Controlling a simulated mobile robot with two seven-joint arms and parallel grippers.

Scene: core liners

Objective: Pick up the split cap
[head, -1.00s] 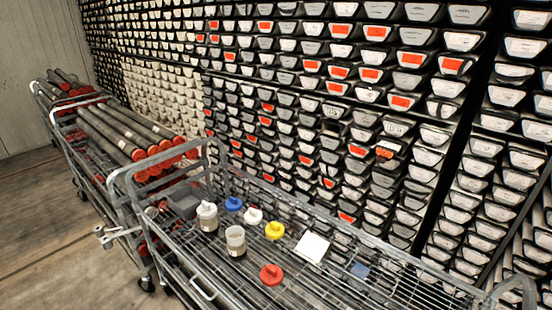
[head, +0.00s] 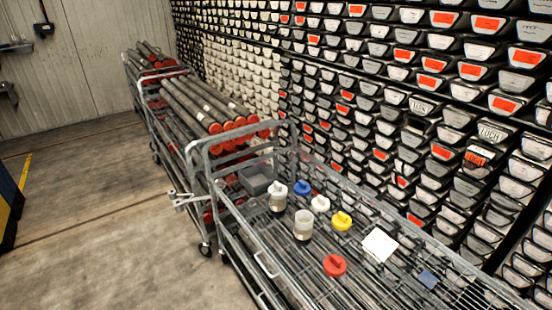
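Several caps lie on the wire-mesh top of the near cart (head: 262,262): a blue cap (head: 303,187), a white cap (head: 320,204), a yellow cap (head: 341,221) and a red cap (head: 334,265). I cannot tell at this size which of them is split. A jar with a white cap on it (head: 278,196) and an open jar (head: 303,226) stand upright beside them. Neither of my grippers is in view.
A grey box (head: 256,180), a white square card (head: 380,245) and a small blue piece (head: 428,279) share the cart top. Carts with red-ended core tubes (head: 205,105) stand behind. Labelled trays fill the right wall. The floor (head: 100,190) at left is open.

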